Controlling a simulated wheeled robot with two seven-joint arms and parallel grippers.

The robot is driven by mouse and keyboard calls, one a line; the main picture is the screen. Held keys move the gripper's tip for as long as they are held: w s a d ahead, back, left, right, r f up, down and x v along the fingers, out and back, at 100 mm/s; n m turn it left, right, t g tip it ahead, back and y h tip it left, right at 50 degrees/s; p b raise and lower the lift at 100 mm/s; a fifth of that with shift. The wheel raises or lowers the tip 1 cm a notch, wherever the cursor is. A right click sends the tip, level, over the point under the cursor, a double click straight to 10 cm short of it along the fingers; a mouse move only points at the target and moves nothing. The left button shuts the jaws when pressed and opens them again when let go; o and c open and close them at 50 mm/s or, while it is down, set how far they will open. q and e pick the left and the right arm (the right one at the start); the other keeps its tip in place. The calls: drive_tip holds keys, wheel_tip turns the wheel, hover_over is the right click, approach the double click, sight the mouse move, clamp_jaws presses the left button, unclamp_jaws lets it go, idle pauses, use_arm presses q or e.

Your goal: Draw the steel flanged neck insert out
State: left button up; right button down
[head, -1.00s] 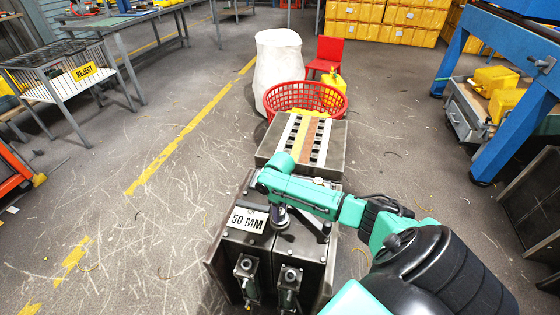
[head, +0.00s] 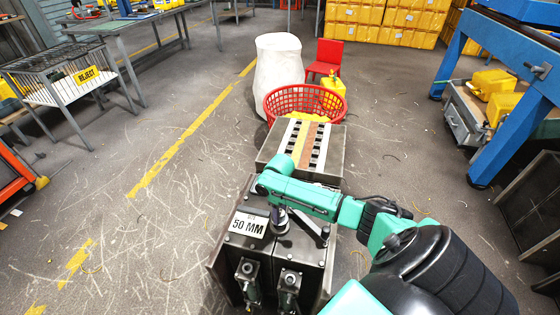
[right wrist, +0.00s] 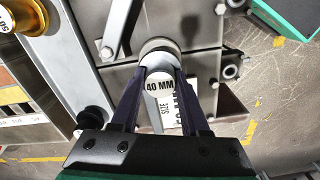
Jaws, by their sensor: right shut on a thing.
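In the head view my right gripper (head: 280,214) reaches down onto the block, beside a white plate (head: 249,224) that reads "50 MM". I cannot tell how deep the insert sits in the block. My left gripper is not in view.
A brass-coloured part marked "50" (right wrist: 22,18) shows at the wrist view's upper left. Floor to the left is clear.

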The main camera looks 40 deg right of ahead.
drive_tip(key=shift+r+p, duration=1.45)
